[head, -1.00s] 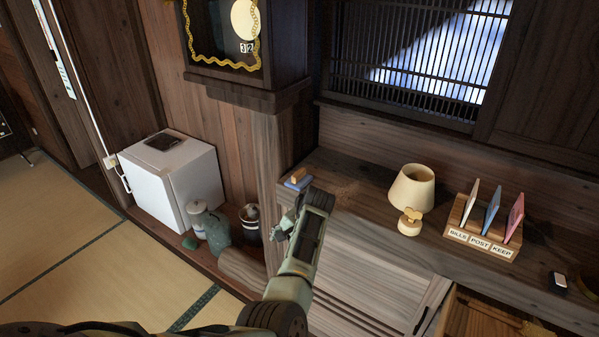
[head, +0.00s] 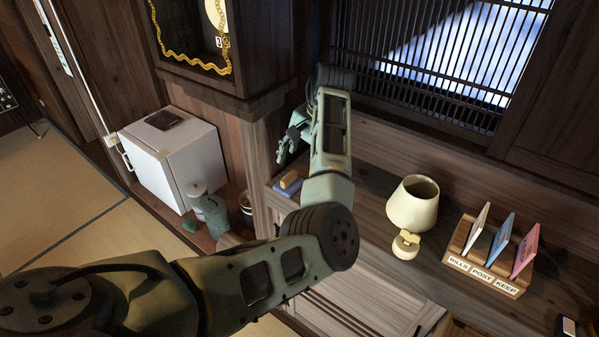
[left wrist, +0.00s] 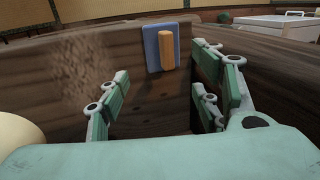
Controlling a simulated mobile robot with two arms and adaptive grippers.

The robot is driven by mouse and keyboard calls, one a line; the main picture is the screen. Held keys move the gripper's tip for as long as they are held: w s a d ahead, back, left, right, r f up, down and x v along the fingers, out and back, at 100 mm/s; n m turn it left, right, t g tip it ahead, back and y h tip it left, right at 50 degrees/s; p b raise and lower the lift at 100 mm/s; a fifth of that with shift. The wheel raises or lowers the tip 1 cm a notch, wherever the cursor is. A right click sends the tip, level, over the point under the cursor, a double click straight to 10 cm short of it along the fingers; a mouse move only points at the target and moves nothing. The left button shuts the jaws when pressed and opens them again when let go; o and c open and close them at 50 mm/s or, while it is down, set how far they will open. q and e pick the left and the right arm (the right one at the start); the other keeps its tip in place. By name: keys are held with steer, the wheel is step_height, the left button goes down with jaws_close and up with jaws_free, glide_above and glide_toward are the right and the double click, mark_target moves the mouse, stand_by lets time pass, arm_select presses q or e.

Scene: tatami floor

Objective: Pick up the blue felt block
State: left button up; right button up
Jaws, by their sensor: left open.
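The blue felt block (head: 286,190) with a wooden grip on top lies on the dark wooden counter, at its left end. In the left wrist view the blue block (left wrist: 151,51) stands out upper centre, with its wooden grip facing the camera. My left gripper (head: 289,146) is above and beyond the block in the head view, apart from it. In the left wrist view my left gripper (left wrist: 160,88) is open and empty, and the block shows between and beyond its fingers. My right gripper is not in view.
A cream lamp (head: 410,208) and a wooden letter rack (head: 484,268) with cards stand on the counter to the right. A barred window (head: 440,60) is behind. A white mini fridge (head: 172,155) and a green-grey jar (head: 214,213) stand at lower left.

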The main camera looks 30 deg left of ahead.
arm_select(q)
steer(key=p, duration=0.3)
glide_above(292, 184)
steer(key=d, duration=0.1)
steer(key=f, duration=0.4)
steer(key=shift+s+d+f, duration=0.2)
steer(key=shift+s+f, duration=0.05)
steer(key=shift+w+x, duration=0.1)
steer(key=shift+x, duration=0.6)
steer(key=shift+w+x, duration=0.15)
steer(key=shift+x, duration=0.55)
steer(key=shift+d, duration=0.1)
steer(key=c, duration=1.3)
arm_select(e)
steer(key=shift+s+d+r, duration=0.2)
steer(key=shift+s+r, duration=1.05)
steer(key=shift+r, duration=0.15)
